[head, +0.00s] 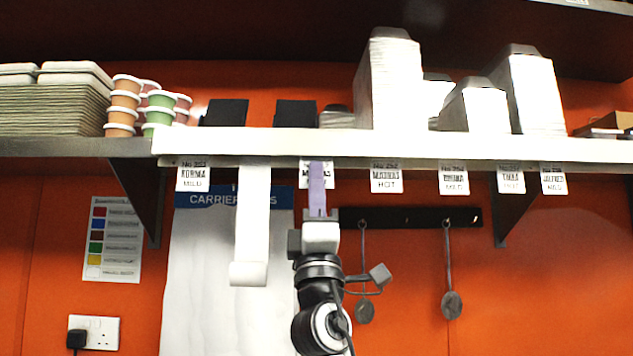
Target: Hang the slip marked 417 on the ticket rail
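The ticket rail (420,147) is a long white bar along the front of a shelf. Several white printed slips hang from it, among them a KORMA MILD slip (193,179) at the left and a MADRAS HOT slip (386,180) right of centre. My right gripper (317,168) points up at the rail with purple fingers. A white slip (328,178) shows on both sides of the fingers, its print partly covered. I cannot tell whether the fingers grip it, or whether it touches the rail. I cannot read 417 on any slip. My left gripper is not in view.
A long white paper strip (254,220) hangs left of my gripper, curled at its lower end. Ladles (449,260) hang from a dark rack (425,217) at right. Stacked cups (125,105), trays (55,105) and foil containers (392,85) stand above.

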